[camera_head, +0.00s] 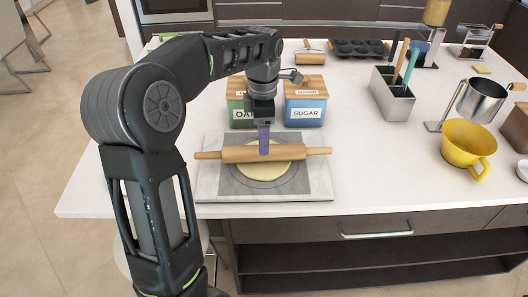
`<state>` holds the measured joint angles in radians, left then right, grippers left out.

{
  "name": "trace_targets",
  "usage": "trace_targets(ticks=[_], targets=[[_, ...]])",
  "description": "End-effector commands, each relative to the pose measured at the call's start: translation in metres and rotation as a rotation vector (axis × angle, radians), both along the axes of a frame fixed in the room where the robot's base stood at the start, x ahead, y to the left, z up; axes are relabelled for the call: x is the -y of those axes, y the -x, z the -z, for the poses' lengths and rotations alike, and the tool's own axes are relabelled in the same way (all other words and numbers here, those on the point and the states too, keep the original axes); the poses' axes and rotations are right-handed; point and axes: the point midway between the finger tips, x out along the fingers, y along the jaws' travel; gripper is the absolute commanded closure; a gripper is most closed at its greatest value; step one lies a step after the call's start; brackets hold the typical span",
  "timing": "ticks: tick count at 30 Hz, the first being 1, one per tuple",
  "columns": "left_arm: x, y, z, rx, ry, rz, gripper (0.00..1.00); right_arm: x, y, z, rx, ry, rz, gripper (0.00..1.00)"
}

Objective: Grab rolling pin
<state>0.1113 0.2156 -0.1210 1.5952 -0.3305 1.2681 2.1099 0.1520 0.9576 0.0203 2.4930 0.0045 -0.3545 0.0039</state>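A wooden rolling pin (235,154) lies crosswise over a round of dough (265,173) on a grey mat on a pale board (318,192). My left gripper (264,145) points down over the middle of the rolling pin, with its purple fingers in front of the roller. From this view the fingers overlap each other, so I cannot tell whether they grip the pin. My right gripper is out of view.
A green canister (236,108) and a blue sugar canister (305,107) stand just behind the board. A utensil holder (392,100), a yellow bowl (467,145) and a metal cup (481,100) are to the right. The counter (375,170) right of the board is clear.

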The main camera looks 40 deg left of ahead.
Motion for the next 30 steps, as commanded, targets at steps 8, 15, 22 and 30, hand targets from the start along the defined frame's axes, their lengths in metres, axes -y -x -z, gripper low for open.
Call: trace_targets(ticks=[8, 15, 22, 30], targets=[[0.000, 0.000, 0.001, 0.001, -0.001, 0.001, 0.32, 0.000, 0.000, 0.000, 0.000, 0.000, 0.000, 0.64], [0.000, -0.001, 0.026, -0.004, 0.000, 0.000, 0.32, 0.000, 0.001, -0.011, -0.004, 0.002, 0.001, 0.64], [0.001, -0.002, 0.051, 0.001, 0.001, 0.001, 0.32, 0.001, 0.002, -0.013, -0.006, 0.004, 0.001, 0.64], [0.001, -0.002, 0.052, 0.001, 0.000, 0.001, 0.32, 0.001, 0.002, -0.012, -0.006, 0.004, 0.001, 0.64]])
